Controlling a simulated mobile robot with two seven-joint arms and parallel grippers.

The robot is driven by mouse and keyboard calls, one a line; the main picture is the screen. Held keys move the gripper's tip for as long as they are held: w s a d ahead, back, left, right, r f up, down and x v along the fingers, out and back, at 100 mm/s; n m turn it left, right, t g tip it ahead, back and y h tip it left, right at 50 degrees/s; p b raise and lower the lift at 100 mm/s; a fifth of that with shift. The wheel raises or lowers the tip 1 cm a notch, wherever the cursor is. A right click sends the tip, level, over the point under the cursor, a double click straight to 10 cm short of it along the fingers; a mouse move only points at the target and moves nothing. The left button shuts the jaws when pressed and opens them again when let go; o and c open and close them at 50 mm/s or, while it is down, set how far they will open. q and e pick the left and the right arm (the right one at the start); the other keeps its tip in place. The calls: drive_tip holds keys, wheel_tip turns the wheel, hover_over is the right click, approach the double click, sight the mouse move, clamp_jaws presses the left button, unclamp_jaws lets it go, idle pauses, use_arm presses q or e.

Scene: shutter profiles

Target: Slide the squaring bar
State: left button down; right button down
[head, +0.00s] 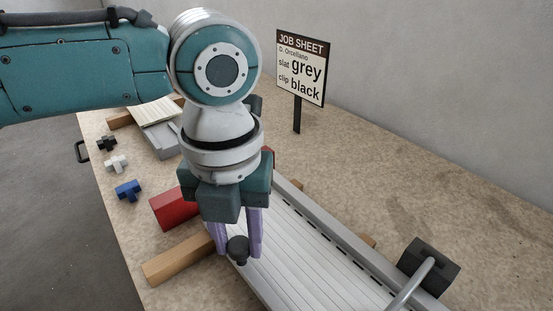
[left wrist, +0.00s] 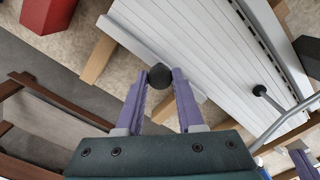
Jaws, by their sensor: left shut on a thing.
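My left gripper (head: 239,250) is shut on a round black knob (left wrist: 159,76). The knob sits between the tips of its purple fingers, at the edge of the pale slatted panel (head: 285,262). In the left wrist view a light grey strip (left wrist: 124,36) runs along this edge near the knob; it looks like the squaring bar, but how the knob joins it is hidden. My right gripper (left wrist: 302,162) seems to show only as a purple finger at the lower right corner of the left wrist view. Its opening cannot be seen.
A grey slotted rail (head: 330,235) borders the panel. A dark block (head: 428,265) with a curved grey handle stands at right. A red block (head: 172,209) and wooden batten (head: 178,258) lie left. Black, white and blue clips (head: 129,190) lie farther back. The job sheet (head: 301,67) reads slat grey, clip black.

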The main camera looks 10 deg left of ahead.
idle(0.7)
